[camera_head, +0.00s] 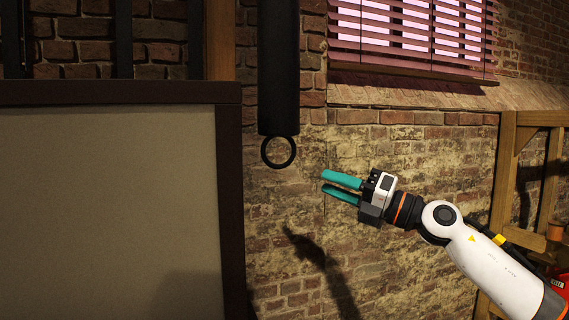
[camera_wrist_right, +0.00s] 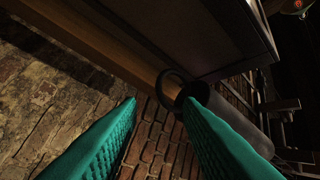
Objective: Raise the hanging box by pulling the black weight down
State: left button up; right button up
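The black weight (camera_head: 279,70) is a long dark cylinder hanging upright, with a black ring (camera_head: 278,167) at its lower end. My right gripper (camera_head: 324,181) has teal fingers, parted and empty, pointing left. It is to the right of the ring and slightly lower, apart from it in the picture. In the right wrist view the ring (camera_wrist_right: 164,87) shows beyond the fingertips, and the weight (camera_wrist_right: 238,108) is partly hidden by the right-hand finger. I cannot identify the hanging box for certain. My left gripper is not in view.
A large pale panel (camera_head: 110,200) with a dark frame (camera_head: 231,200) fills the left side. A brick wall (camera_head: 400,150) stands behind, with a blind-covered window (camera_head: 410,40) above. A wooden frame (camera_head: 503,170) stands at right. The space between gripper and ring looks clear.

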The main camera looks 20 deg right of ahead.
aim_at(283, 166)
jog(key=p+x, duration=0.5)
jog(key=x, duration=0.5)
jog(key=shift+w+a+r, duration=0.15)
jog(key=shift+a+r, duration=0.05)
jog(key=shift+w+a, duration=0.45)
jog(key=shift+w, duration=0.1)
jog(key=shift+c, duration=0.3)
jog(key=c, duration=0.6)
grip_shut()
jog(key=shift+f, duration=0.1)
